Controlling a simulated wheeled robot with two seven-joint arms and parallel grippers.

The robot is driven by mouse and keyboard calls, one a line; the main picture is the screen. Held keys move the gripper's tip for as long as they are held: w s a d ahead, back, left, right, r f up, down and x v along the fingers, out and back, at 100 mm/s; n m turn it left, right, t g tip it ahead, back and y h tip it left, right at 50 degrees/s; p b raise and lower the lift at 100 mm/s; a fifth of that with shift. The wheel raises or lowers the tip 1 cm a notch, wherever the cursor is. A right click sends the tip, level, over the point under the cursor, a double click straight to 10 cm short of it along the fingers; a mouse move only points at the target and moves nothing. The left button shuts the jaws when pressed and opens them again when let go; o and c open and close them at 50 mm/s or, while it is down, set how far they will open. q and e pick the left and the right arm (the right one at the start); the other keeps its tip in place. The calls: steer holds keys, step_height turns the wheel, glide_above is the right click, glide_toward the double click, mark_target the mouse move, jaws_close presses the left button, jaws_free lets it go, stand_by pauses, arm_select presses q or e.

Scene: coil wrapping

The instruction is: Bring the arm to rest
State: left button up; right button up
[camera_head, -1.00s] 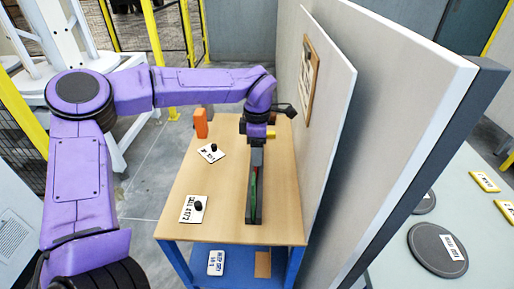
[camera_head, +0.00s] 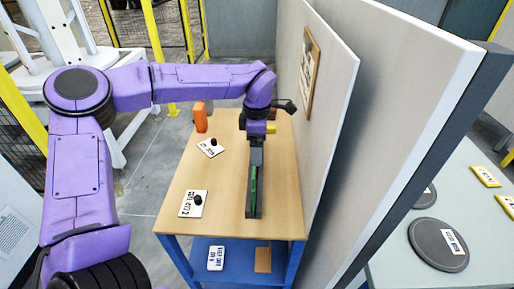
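My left arm comes in from the left and reaches over the wooden table (camera_head: 222,192). My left gripper (camera_head: 256,150) hangs at the arm's end over the far part of the table. Its fingers are small and partly hidden, so I cannot tell whether they are open or shut. Just below it in the picture a long dark grey holder (camera_head: 255,205) with a green strip (camera_head: 254,182) lies along the table. I cannot tell whether the gripper touches it. My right gripper is not in view.
White cards with black knobs (camera_head: 193,204) (camera_head: 211,148) lie on the table's left side. An orange object (camera_head: 200,117) stands at the back left. A grey partition (camera_head: 330,90) closes off the table's right side. A second table (camera_head: 440,200) holds dark discs.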

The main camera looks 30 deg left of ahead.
arm_select(q)
step_height(320, 180, up, 10)
steer(key=shift+f, duration=0.2)
